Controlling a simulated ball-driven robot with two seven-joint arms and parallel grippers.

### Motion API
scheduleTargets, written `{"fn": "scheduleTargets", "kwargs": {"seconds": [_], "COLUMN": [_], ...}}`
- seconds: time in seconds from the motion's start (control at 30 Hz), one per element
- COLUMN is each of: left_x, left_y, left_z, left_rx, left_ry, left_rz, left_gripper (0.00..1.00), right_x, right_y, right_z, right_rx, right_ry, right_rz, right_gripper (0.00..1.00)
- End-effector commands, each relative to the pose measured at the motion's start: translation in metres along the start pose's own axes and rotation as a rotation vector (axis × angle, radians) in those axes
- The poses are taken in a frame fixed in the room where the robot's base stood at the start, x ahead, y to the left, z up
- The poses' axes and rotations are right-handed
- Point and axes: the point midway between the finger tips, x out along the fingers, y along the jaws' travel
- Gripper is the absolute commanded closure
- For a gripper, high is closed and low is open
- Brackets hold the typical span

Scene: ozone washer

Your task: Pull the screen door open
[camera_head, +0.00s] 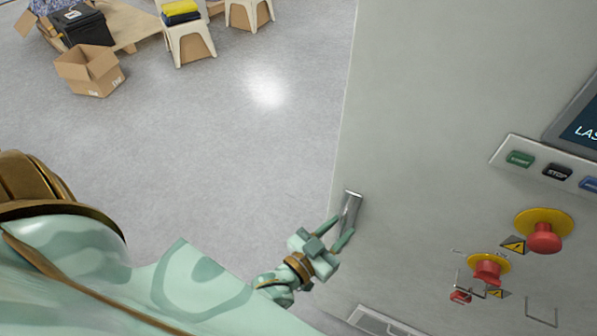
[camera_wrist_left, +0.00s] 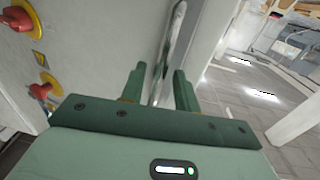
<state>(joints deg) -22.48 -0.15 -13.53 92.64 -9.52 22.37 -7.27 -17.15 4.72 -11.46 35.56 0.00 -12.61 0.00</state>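The screen door appears to be the large pale grey machine panel (camera_head: 430,110) on the right of the head view. A metal handle (camera_head: 352,206) stands at its left edge. My left gripper (camera_head: 342,228) is at the lower part of the handle, its fingers apart. In the left wrist view the handle (camera_wrist_left: 175,35) runs up from between the two green fingers (camera_wrist_left: 159,72), with a gap visible between them. I cannot tell whether either finger touches the handle. My right gripper is not in view.
Red emergency buttons (camera_head: 544,238) and a strip of coloured buttons (camera_head: 557,171) are on the panel to the right. Open grey floor (camera_head: 230,150) lies left of the panel. A cardboard box (camera_head: 90,72) and white stools (camera_head: 188,42) stand far off at upper left.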

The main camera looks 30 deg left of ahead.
Motion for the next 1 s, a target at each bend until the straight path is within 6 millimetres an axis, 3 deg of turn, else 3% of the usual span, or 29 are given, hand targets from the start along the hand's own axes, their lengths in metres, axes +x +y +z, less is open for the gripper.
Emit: {"fn": "scheduleTargets", "kwargs": {"seconds": [0.3, 0.5, 0.7, 1.0], "left_x": [-0.086, -0.127, -0.144, -0.145], "left_y": [0.0, 0.0, 0.0, 0.0], "left_z": [0.004, 0.002, 0.0, -0.001], "left_rx": [0.0, 0.0, 0.0, 0.0], "left_ry": [-0.005, -0.002, 0.002, 0.003], "left_rz": [0.001, 0.001, 0.0, 0.0], "left_gripper": [0.69, 0.69, 0.69, 0.69], "right_x": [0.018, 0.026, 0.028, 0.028], "right_y": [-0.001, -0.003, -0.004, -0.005], "right_z": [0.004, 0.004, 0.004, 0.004], "right_rx": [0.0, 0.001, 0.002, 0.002], "right_ry": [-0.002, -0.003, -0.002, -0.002], "right_rz": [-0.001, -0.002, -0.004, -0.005], "right_gripper": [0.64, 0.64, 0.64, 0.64]}}
